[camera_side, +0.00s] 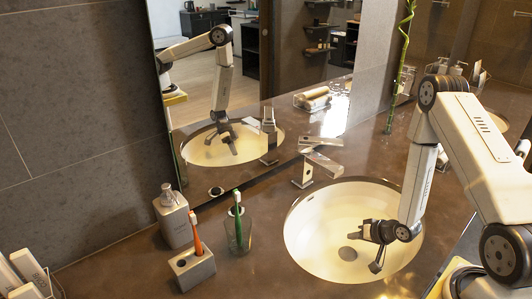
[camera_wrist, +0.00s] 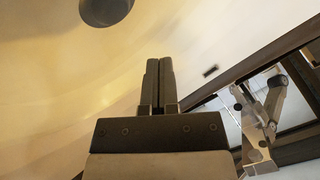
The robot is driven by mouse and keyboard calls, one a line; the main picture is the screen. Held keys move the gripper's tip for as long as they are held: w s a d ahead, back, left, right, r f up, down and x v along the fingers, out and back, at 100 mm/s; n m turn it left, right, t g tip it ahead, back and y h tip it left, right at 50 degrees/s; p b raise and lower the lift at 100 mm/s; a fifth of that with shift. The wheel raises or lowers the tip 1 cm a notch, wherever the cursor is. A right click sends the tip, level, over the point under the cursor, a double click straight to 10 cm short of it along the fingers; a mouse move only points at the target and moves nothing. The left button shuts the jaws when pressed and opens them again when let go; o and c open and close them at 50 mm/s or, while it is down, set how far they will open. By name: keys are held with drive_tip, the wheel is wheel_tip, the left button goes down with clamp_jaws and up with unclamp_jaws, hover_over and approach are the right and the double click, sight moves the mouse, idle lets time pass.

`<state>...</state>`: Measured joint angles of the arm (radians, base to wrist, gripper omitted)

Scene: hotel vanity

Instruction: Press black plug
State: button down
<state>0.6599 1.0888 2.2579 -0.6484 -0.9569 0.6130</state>
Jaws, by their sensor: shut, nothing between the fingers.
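The black plug (camera_side: 347,253) is a dark round disc at the bottom of the cream sink basin (camera_side: 310,215). In the wrist view the plug (camera_wrist: 106,10) is cut off by the top edge, up and left of the fingertips. My gripper (camera_side: 354,236) is inside the basin, just above the plug in the side view. In the wrist view its two fingers (camera_wrist: 159,62) are together with nothing between them. The fingertips appear apart from the plug, though their exact height over it is hard to judge.
The faucet (camera_side: 320,165) stands behind the basin. To its left are a glass with a green toothbrush (camera_side: 238,225), a holder with an orange toothbrush (camera_side: 192,267) and a soap dispenser (camera_side: 173,218). A mirror (camera_side: 290,70) rises behind. The basin's left side is free.

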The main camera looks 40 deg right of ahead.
sight(346, 251)
drive_tip(key=shift+r, duration=0.15)
idle(0.7)
drive_tip(key=shift+d+r, duration=0.1)
drive_tip(key=shift+r, duration=2)
drive_tip(key=shift+f, duration=0.15)
drive_tip(key=shift+f, duration=4.3)
drive_tip(key=shift+f, duration=1.1)
